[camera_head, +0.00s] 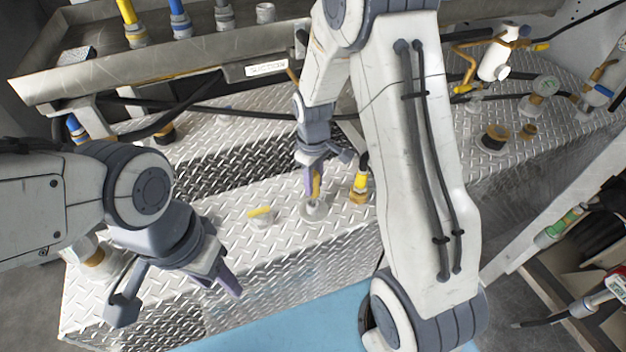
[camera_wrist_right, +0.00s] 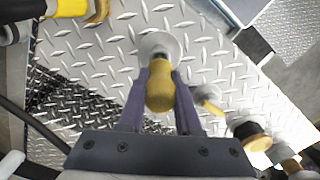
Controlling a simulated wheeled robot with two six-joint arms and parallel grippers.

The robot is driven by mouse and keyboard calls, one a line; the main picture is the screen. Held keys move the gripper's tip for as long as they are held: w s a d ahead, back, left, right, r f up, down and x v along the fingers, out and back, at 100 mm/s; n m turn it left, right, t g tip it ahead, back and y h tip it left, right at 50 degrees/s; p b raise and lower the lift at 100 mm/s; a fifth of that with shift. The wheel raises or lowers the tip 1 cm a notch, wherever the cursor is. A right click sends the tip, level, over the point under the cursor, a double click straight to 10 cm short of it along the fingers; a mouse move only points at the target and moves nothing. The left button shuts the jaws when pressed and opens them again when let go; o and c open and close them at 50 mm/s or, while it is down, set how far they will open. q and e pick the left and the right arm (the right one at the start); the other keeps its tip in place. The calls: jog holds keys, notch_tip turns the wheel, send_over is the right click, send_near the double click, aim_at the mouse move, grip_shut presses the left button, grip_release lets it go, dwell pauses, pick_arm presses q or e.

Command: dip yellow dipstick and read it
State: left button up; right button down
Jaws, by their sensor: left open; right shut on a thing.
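The yellow dipstick's handle (camera_wrist_right: 159,92) is between the purple fingers of my right gripper (camera_wrist_right: 160,85) in the right wrist view. A round pale port (camera_wrist_right: 155,44) lies just beyond the handle's tip. In the head view my right gripper (camera_head: 314,180) points down over this port (camera_head: 315,209), with a sliver of the yellow handle (camera_head: 317,184) showing. The stick's shaft is hidden, so I cannot tell how deep it sits. My left gripper (camera_head: 229,284) is open and empty above the front left of the tank top.
A yellow-topped cap (camera_head: 260,213) sits left of the port, and a brass fitting with a yellow sleeve (camera_head: 360,187) stands close right. A metal tray (camera_head: 190,62) spans the back. A blue surface (camera_head: 290,325) lies in front. Hoses run behind my right gripper.

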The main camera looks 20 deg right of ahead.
jog(key=shift+f+b, duration=1.35)
jog(key=shift+f, duration=0.95)
notch_tip(320, 180, up, 29)
jog(key=p, duration=2.4)
jog(key=shift+r+p, duration=0.2)
jog(key=shift+p, duration=0.15)
